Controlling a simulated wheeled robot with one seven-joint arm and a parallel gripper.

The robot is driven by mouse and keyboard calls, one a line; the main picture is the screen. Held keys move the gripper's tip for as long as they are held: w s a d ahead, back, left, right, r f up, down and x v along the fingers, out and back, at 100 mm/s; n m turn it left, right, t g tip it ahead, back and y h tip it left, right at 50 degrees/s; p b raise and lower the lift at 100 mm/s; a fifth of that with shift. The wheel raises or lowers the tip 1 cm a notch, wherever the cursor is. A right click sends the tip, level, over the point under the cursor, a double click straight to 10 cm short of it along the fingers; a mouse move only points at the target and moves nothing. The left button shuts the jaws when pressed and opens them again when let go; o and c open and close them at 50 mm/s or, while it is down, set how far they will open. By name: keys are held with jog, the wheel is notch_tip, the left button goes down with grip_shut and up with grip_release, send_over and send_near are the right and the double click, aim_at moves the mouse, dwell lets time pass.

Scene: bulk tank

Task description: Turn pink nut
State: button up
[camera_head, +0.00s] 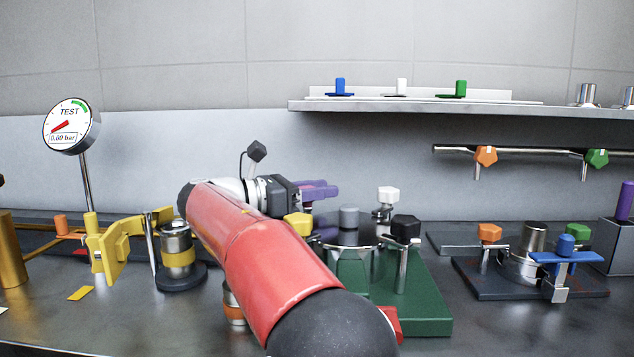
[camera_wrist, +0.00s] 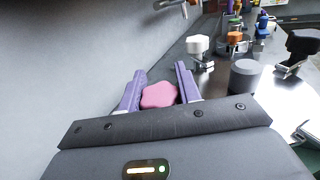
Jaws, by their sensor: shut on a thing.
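The pink nut (camera_wrist: 159,95) shows in the wrist view as a lobed knob between the two purple fingers of my gripper (camera_wrist: 160,88). My gripper is shut on it, one finger on each side. In the head view my gripper (camera_head: 318,191) reaches over the back of the green base, its purple fingers pointing right. The pink nut is hidden in the head view behind my gripper and arm.
The green base (camera_head: 425,305) carries a yellow knob (camera_head: 299,223), a black knob (camera_head: 405,227), a white knob (camera_head: 388,195) and a grey cylinder (camera_head: 349,216). A pressure gauge (camera_head: 70,126) stands at left. A dark base (camera_head: 475,285) with orange and blue knobs stands at right.

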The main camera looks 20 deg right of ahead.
jog(key=o, duration=1)
jog(key=shift+c, duration=0.2)
jog(key=shift+a, duration=0.1)
jog(key=s+a, duration=0.1)
jog(key=a, duration=0.6)
jog(key=shift+a, duration=0.3)
